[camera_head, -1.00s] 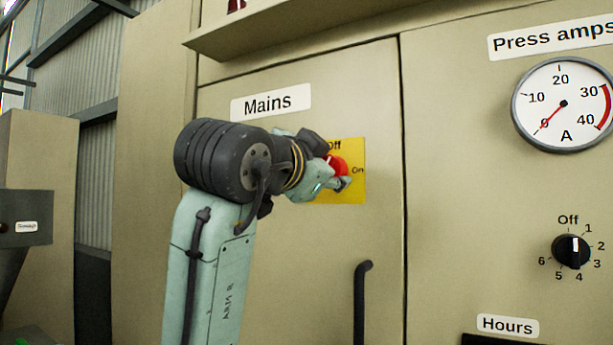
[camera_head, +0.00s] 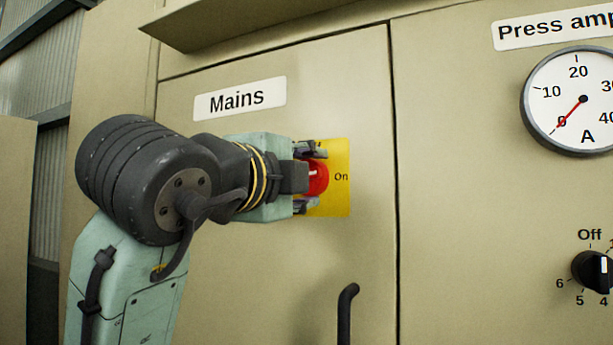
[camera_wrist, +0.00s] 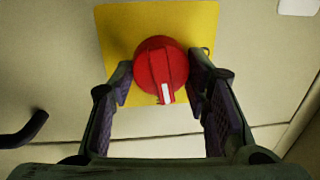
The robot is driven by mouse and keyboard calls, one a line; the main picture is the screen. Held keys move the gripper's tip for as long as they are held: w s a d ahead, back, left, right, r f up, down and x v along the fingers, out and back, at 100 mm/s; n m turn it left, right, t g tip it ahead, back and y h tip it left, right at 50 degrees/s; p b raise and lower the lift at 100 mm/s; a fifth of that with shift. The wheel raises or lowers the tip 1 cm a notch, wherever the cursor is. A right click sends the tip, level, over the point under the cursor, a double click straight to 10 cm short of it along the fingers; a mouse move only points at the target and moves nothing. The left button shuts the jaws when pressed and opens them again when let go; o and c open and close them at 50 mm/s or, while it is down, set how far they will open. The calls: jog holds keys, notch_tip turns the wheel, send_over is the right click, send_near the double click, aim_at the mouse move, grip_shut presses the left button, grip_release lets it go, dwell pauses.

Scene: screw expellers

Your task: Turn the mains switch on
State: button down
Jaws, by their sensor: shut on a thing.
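The red mains switch (camera_head: 317,177) is a round knob on a yellow plate (camera_head: 337,204) under the "Mains" label. "On" is printed at its right; the "Off" lettering is hidden behind my gripper. My gripper (camera_head: 310,178) reaches it from the left, with one finger above and one below. In the wrist view the knob (camera_wrist: 160,65) sits between the fingertips (camera_wrist: 160,88), which are shut on it. Its raised bar and white mark point to the bottom of that picture. I cannot tell exactly how the mark lines up with the lettering.
A dark door handle (camera_head: 346,315) stands out below the plate. A ledge (camera_head: 215,22) juts out above the door. At the right are the press amps gauge (camera_head: 578,100), its needle at 0, and a black selector knob (camera_head: 592,270).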

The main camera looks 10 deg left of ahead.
jog(key=shift+f+m, duration=0.1)
jog(key=shift+m, duration=0.8)
jog(key=c, duration=0.9)
grip_release()
jog(key=shift+o, duration=0.2)
jog(key=r+v, duration=0.1)
jog(key=v, duration=1.1)
jog(key=shift+f, duration=0.4)
jog(key=shift+a, duration=0.1)
